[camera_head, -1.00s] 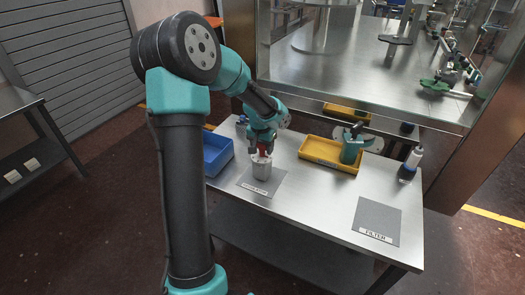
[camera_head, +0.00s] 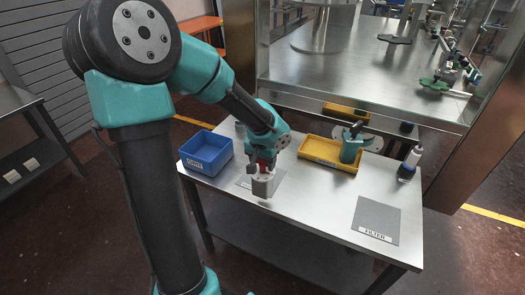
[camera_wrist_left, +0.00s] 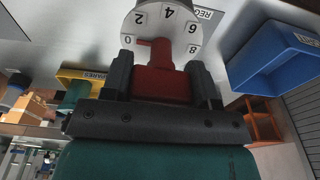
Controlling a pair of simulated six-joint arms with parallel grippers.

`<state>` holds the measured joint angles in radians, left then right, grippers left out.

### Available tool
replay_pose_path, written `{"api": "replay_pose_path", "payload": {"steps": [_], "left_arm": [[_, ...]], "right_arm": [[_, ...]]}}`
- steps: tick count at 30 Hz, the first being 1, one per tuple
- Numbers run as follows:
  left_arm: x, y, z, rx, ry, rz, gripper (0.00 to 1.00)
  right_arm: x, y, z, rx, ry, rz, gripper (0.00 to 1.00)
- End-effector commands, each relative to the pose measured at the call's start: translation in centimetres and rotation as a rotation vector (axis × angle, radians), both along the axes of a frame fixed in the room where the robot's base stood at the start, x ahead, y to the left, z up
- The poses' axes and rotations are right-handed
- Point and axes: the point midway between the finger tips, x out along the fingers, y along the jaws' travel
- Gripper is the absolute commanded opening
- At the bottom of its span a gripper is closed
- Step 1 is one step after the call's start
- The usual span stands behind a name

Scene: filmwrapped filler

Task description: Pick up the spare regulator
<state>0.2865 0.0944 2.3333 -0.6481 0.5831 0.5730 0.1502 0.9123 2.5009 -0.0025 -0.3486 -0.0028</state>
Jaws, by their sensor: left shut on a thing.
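My left gripper (camera_head: 262,167) is shut on the red top of a pale regulator (camera_head: 262,187). In the left wrist view my gripper's fingers (camera_wrist_left: 160,82) flank the red part, and the regulator's white numbered dial (camera_wrist_left: 166,32) lies just beyond. The regulator appears held above the front of a grey mat (camera_head: 275,178), whose label in the wrist view begins "REG". A yellow tray (camera_head: 316,155) marked "SPARES" in the wrist view holds a teal part with a black top (camera_head: 350,149). No marking shows whether the held regulator is the spare. My right gripper is out of view.
A blue bin (camera_head: 205,160) stands left of the mat. A grey mat labelled "FILTER" (camera_head: 377,217) is empty at front right. A glass-fronted bench stands behind.

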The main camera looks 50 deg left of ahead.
Motion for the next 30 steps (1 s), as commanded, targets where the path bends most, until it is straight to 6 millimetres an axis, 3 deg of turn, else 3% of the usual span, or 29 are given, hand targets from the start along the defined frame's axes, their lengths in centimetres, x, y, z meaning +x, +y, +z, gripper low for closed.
{"api": "replay_pose_path", "payload": {"steps": [3,9,30], "left_arm": [[-1.4,-1.7,0.3,0.0,-0.002,-0.003,0.0],[-2.7,-3.1,0.5,0.001,-0.003,-0.001,0.0],[-2.9,-3.4,0.5,0.001,-0.002,0.0,0.0]], "right_arm": [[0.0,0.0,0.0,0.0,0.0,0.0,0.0],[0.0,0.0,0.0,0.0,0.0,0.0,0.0],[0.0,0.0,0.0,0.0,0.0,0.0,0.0]]}}
